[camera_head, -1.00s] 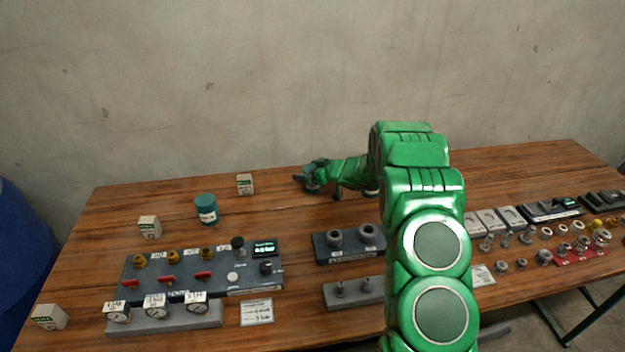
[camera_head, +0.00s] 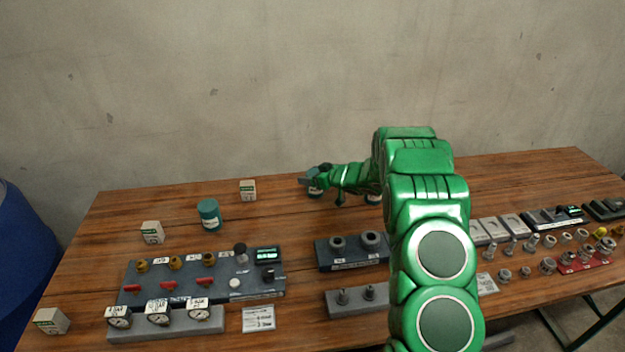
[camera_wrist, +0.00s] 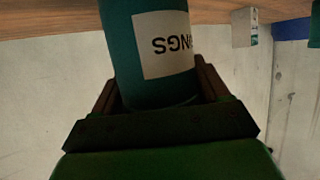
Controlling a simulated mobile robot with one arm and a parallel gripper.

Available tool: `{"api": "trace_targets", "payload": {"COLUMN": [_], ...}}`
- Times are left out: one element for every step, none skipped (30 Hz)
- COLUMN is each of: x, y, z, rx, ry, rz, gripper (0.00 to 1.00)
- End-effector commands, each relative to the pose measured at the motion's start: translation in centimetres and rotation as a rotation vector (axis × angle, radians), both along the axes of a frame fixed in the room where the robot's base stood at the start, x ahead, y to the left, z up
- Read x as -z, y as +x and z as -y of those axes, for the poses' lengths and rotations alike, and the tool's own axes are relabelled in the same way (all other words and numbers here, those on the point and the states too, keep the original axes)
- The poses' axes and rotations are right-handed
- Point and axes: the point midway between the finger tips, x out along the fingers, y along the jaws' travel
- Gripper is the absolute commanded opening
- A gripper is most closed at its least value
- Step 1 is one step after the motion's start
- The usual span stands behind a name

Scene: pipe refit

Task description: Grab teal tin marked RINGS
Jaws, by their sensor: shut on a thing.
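A teal tin (camera_wrist: 125,55) fills the middle of the wrist view. Its white label (camera_wrist: 166,45) appears upside down, with letters ending in "NGS" readable and the rest cut off at the side. My gripper (camera_wrist: 160,95) is shut on this tin, with a dark finger on either side of it. In the head view my gripper (camera_head: 312,184) is at the back of the table, and the held tin is small and mostly hidden there. A second teal tin (camera_head: 209,214) with a white label stands upright to the left; its label is too small to read.
White boxes stand on the wooden table (camera_head: 120,205), one at the back (camera_head: 248,190) and one at the left (camera_head: 152,232). A valve panel (camera_head: 215,283) and a grey fitting block (camera_head: 350,252) lie in front. A blue barrel (camera_head: 22,240) is beyond the left edge.

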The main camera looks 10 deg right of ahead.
Motion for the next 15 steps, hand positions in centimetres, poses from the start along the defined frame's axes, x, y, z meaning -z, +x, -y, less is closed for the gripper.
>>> {"api": "trace_targets", "payload": {"x": [-0.6,-1.0,-1.6,-2.1,-2.6,-2.9,-3.3,-3.7,-4.2,-4.4,-4.7,-5.1,-5.4,-5.8,-6.3], "y": [0.0,0.0,0.0,0.0,0.0,-0.4,-0.6,-0.9,-1.2,-1.5,-1.8,-2.2,-2.5,-2.8,-3.2], "z": [0.0,0.1,0.1,0.2,0.2,0.1,0.1,0.1,0.1,0.1,0.1,0.1,0.1,0.1,0.1], "rx": [0.000,0.000,-0.001,0.001,0.002,0.001,0.001,0.001,0.001,0.001,0.001,0.001,0.001,0.000,0.001], "ry": [-0.001,-0.002,-0.003,-0.002,-0.002,-0.001,-0.001,-0.001,-0.001,-0.001,0.000,0.000,0.000,0.000,-0.001], "rz": [0.002,0.002,0.003,0.003,0.003,0.002,0.003,0.005,0.005,0.005,0.004,0.002,0.002,0.003,0.004], "gripper": [0.36,0.36,0.36,0.36,0.36,0.36,0.36,0.36,0.36,0.36,0.36,0.36,0.36,0.36,0.36]}}
